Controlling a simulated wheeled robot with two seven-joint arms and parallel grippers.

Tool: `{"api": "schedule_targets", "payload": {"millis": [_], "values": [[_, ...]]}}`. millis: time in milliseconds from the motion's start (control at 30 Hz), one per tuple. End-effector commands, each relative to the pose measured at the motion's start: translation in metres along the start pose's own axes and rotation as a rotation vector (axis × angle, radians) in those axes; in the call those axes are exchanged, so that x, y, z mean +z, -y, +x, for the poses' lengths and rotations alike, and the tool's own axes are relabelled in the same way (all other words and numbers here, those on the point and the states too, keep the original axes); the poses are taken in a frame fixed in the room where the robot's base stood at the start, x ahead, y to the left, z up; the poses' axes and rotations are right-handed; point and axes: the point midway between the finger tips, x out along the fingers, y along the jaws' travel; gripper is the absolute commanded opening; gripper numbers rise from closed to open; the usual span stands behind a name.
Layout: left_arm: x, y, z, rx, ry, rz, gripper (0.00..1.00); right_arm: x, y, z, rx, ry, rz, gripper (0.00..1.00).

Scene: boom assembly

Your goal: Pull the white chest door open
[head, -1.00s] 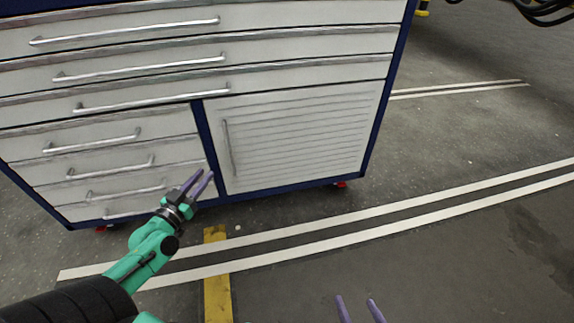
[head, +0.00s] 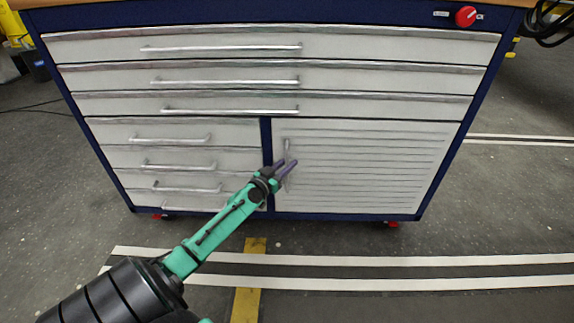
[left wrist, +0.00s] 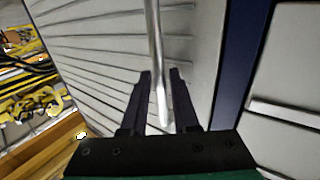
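The white chest door (head: 365,165) is a ribbed panel at the lower right of the blue-framed chest, and it looks closed. Its upright metal handle (head: 287,150) is near the door's left edge. My left gripper (head: 288,166) is in front of the handle's lower part. In the left wrist view the handle (left wrist: 155,50) comes down between the two dark fingers of the gripper (left wrist: 160,85). The fingers stand apart with gaps at the bar, so the gripper is open around it. The door (left wrist: 110,50) fills much of that view. My right gripper is not in view.
Drawers (head: 190,160) with bar handles are left of the door, and wide drawers (head: 270,75) are above it. A red knob (head: 466,16) is at the top right. White floor lines (head: 400,258) and a yellow strip (head: 248,285) lie in front. The floor before the door is clear.

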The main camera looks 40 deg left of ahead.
Motion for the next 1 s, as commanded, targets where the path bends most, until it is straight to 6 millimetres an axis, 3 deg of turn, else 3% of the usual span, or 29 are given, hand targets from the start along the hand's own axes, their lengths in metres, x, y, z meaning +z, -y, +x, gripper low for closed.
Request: {"api": "schedule_targets", "payload": {"millis": [133, 167, 200, 233, 1000], "values": [[0.0002, 0.0000, -0.0003, 0.000, 0.000, 0.000, 0.28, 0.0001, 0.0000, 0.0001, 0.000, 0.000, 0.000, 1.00], [0.0002, 0.0000, -0.0003, 0.000, 0.000, 0.000, 0.21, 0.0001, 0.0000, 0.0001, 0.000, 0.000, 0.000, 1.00], [0.0002, 0.0000, -0.0004, 0.000, 0.000, 0.000, 0.05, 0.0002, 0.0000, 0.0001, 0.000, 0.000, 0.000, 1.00], [0.0002, 0.0000, -0.0004, 0.000, 0.000, 0.000, 0.00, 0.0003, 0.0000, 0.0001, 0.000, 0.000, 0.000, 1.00], [0.0002, 0.0002, -0.0007, -0.001, 0.000, 0.001, 0.00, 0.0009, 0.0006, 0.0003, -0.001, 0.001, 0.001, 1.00]]}}
